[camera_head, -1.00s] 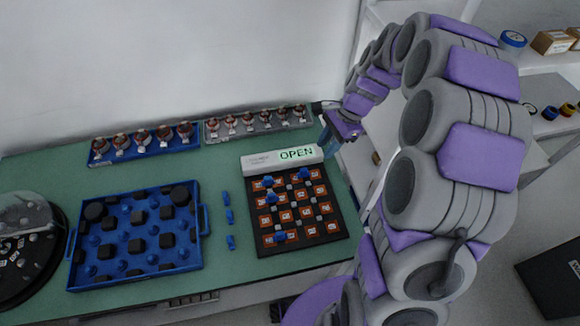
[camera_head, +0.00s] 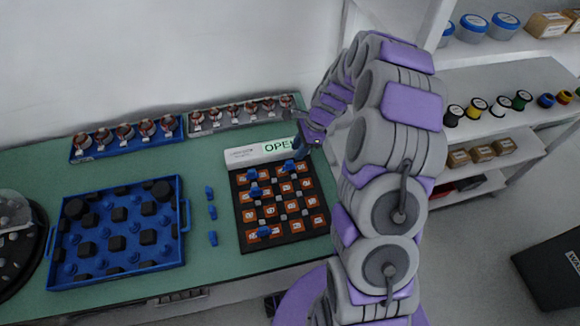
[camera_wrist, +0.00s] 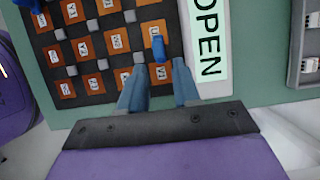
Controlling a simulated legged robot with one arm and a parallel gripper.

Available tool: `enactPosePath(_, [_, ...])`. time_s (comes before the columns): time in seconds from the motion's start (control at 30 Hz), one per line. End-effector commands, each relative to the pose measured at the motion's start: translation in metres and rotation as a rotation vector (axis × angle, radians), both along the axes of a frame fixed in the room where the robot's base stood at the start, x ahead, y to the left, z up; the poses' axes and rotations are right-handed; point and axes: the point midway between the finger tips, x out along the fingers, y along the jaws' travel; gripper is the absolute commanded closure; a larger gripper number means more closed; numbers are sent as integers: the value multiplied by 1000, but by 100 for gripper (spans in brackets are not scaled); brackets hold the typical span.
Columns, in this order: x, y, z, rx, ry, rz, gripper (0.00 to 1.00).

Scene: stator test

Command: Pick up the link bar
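Several small blue pieces that look like link bars sit on the black board (camera_head: 246,244) with orange tiles. One blue link bar (camera_head: 290,166) is at the board's far right; it also shows in the wrist view (camera_wrist: 158,47). Others are on the board's left side (camera_head: 254,191) and near edge (camera_head: 264,232). My gripper (camera_head: 301,150) is above the far right corner of the board, over the end of the OPEN sign. In the wrist view my gripper (camera_wrist: 158,75) has its two blue fingers apart, with nothing between them. The link bar appears just beyond the fingertips.
Several loose blue pieces (camera_head: 212,212) lie on the green table left of the board. A blue tray (camera_head: 183,240) with black and blue parts stands further left. Racks of copper-coloured parts (camera_head: 84,157) line the back. The OPEN sign (camera_head: 243,155) borders the board.

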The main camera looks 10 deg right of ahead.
Motion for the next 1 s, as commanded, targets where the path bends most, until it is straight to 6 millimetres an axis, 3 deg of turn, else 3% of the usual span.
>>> enactPosePath(0.1, [0,10,-15,-5,0,1,68])
enactPosePath(0.37, [-1,18,-26,-8,0,2,68])
enactPosePath(0.7, [-1,26,-67,-2,-1,2,68])
enactPosePath(0.93, [-1,30,-68,-5,-2,1,68])
enactPosePath(1.0, [-1,31,-68,-6,-1,2,74])
